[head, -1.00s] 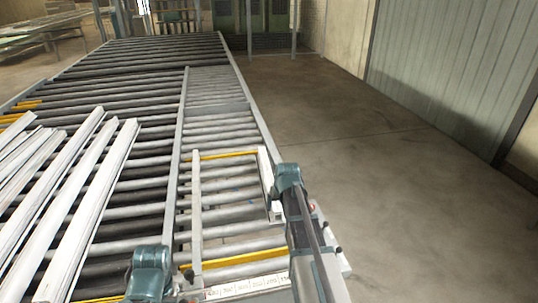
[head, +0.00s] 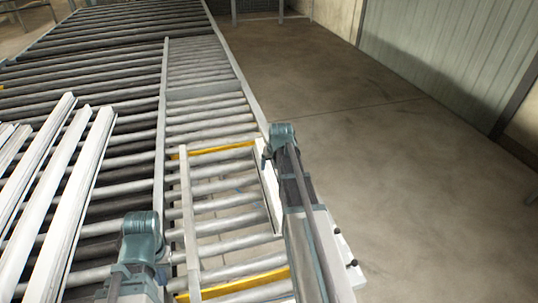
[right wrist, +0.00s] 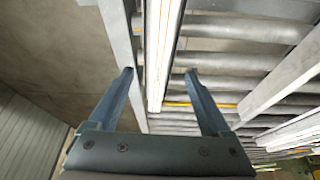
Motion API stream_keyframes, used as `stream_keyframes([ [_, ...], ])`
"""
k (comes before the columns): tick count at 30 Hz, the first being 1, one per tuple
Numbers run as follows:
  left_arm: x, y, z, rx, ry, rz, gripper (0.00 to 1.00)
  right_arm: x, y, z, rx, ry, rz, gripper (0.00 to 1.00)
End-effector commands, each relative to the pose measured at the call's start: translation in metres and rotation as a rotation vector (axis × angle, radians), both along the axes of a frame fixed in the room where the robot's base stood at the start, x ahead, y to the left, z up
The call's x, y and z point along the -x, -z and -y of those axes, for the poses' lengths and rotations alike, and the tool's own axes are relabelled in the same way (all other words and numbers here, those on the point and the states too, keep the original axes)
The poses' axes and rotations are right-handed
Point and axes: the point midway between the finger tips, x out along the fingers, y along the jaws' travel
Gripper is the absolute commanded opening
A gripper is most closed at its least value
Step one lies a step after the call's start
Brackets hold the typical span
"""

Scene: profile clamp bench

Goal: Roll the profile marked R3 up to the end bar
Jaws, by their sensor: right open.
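A short white profile (head: 272,205) lies lengthwise along the right side of the roller lane in the head view. No R3 mark is readable on it. In the right wrist view the white profile (right wrist: 158,60) runs between the two fingers of my right gripper (right wrist: 159,73), which is open, with a gap on both sides. In the head view my right arm's end is beside the profile's far part. My left gripper (head: 130,283) is low at the left of the lane; its fingers are not clear. I cannot tell which bar is the end bar.
A grey lengthwise bar (head: 189,225) lies over the rollers left of the profile. Yellow strips (head: 215,147) cross the lane. Several long white profiles (head: 60,190) lie on the left rollers. The floor (head: 400,180) at right is clear.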

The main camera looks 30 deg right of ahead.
Motion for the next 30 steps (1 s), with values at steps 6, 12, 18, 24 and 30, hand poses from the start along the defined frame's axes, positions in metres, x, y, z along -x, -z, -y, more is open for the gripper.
stream_keyframes([
  [6, 0.0, 0.0, 0.0, 0.0, 0.0, 0.0, 0.0, 0.0, 0.0, 0.0, 0.0, 0.0, 0.0, 0.82],
  [12, 0.0, 0.006, 0.0, 0.0, 0.0, 0.0, 0.0, -0.002, 0.006, 0.001, 0.0, 0.0, 0.0, 0.82],
  [18, 0.0, 0.024, 0.0, 0.0, 0.0, 0.001, 0.0, -0.008, 0.024, 0.003, 0.0, 0.0, 0.0, 0.82],
  [24, 0.0, 0.051, 0.0, 0.001, -0.002, 0.002, 0.0, -0.018, 0.051, 0.006, 0.0, 0.0, 0.0, 0.82],
  [30, -0.001, 0.079, 0.0, 0.001, -0.004, 0.003, 0.0, -0.03, 0.079, 0.009, 0.0, 0.0, 0.0, 0.82],
])
